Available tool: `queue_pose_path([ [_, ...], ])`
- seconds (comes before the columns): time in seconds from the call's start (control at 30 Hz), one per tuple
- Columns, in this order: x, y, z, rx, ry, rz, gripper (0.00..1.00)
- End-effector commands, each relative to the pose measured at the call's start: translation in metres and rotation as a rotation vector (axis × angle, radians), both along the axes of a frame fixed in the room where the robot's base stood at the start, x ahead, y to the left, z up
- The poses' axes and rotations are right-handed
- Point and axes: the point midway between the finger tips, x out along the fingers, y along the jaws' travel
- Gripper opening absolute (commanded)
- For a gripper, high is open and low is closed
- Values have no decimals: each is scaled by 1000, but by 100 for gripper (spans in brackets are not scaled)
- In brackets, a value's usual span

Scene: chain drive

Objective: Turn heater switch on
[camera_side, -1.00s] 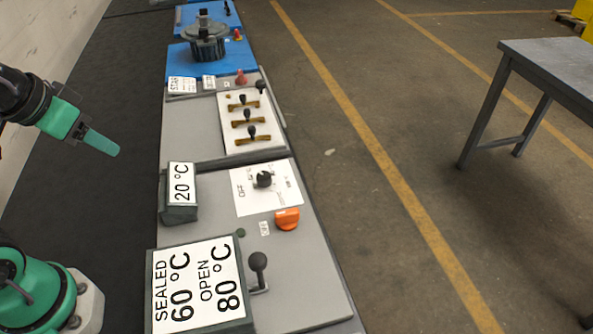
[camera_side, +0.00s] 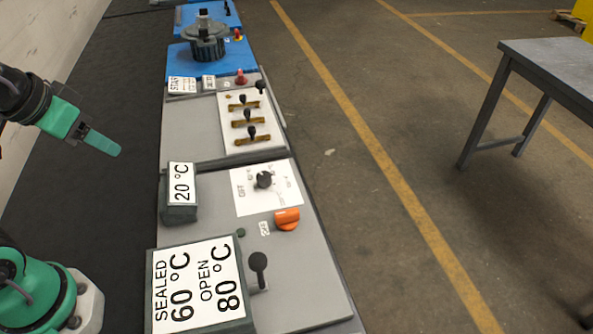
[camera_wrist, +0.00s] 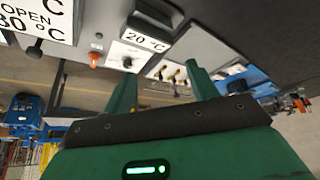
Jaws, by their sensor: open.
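The heater panel is the near grey section of the bench. An orange rotary switch (camera_side: 287,218) sits on it, with a small label (camera_side: 264,229) beside it that is too small to read surely. A black dial knob (camera_side: 264,180) is on a white plate marked OFF (camera_side: 243,205). A black ball lever (camera_side: 258,264) stands nearer the front. My gripper (camera_side: 100,142) is open and empty, left of the bench and apart from all controls. In the wrist view its two green fingers (camera_wrist: 163,90) are spread, with the orange switch (camera_wrist: 94,59) beyond them.
A display reads 20 °C (camera_side: 181,184). A sign reads SEALED 60 °C, OPEN 80 °C (camera_side: 200,285). Farther back are a plate with three levers (camera_side: 247,143), a red button (camera_side: 241,77) and a blue section with a dark round part (camera_side: 206,45). A table (camera_side: 560,70) stands right, across clear floor.

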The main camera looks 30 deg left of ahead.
Motion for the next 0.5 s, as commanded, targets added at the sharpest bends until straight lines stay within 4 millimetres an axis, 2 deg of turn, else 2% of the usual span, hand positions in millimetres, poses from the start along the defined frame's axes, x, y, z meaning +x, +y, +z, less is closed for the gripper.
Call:
queue_pose_path([
  [0.27, 8, -5, 2, -21, 19, 20, 69],
  [0.5, 34, -22, 6, -81, 78, 88, 69],
])
